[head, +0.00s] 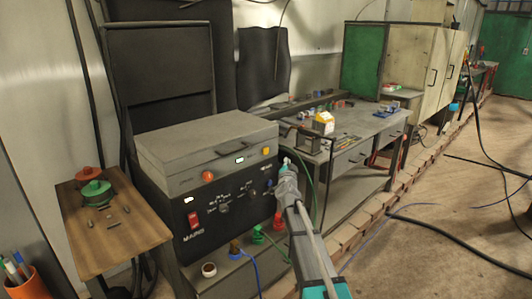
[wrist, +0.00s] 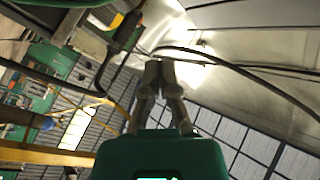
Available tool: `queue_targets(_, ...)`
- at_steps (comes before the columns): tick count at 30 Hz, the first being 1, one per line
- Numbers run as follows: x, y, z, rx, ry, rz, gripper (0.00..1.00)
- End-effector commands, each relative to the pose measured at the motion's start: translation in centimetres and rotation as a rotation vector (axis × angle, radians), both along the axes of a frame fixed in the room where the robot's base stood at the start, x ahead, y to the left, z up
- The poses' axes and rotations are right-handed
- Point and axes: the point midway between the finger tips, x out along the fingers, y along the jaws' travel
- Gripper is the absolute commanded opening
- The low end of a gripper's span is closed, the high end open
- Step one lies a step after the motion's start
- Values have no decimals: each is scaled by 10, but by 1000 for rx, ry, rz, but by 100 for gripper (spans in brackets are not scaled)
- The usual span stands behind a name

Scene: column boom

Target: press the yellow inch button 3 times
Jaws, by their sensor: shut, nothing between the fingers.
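A small yellow button (head: 266,150) is on the front of the grey-lidded control box (head: 205,150), near its right end. My gripper (head: 287,163) is just right of and a little below the yellow button in the head view; I cannot tell the gap in depth. In the wrist view my gripper's fingers (wrist: 160,66) are shut together and empty. The yellow button cannot be made out in the wrist view.
The black lower panel carries a red MAINS switch (head: 194,220) and several knobs. A wooden side table (head: 85,225) with green and red items stands left. A grey workbench (head: 350,125) extends behind right. Cables hang near my arm. The floor at right is mostly open.

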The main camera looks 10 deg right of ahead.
Motion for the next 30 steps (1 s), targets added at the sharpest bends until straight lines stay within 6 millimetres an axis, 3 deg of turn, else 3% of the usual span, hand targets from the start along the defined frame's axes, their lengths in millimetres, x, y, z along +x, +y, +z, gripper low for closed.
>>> queue_targets(30, 66, 49, 0, 0, 0, 1, 0)
